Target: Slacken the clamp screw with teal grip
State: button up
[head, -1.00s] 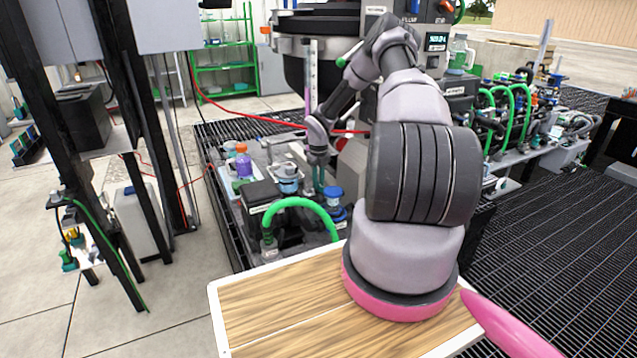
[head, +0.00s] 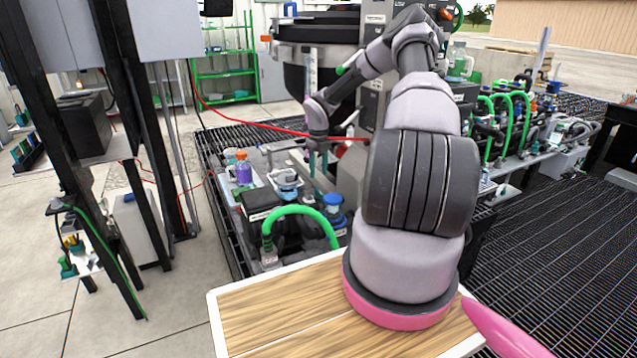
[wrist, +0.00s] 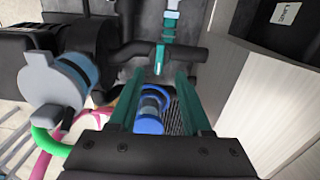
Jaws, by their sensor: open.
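My gripper (head: 318,166) hangs over the bench behind the green hose, its two teal fingers pointing down. In the wrist view my gripper (wrist: 156,72) is open, with nothing between its fingertips. A narrow teal piece, apparently the clamp screw's teal grip (wrist: 160,58), stands just beyond the fingertips, roughly midway between them. It meets a dark pipe (wrist: 185,52), with a pale blue and white part (wrist: 171,14) above it. I cannot tell whether the fingers touch it. I cannot make out the clamp screw in the head view.
A blue-capped container (head: 333,205) stands below my gripper; a blue cylinder (wrist: 150,112) shows between the fingers in the wrist view. A green hose (head: 300,212) arches in front. A purple bottle (head: 243,172) stands left. A pale panel (wrist: 245,100) rises close on the right.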

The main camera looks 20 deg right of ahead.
jog(key=shift+r, duration=1.3)
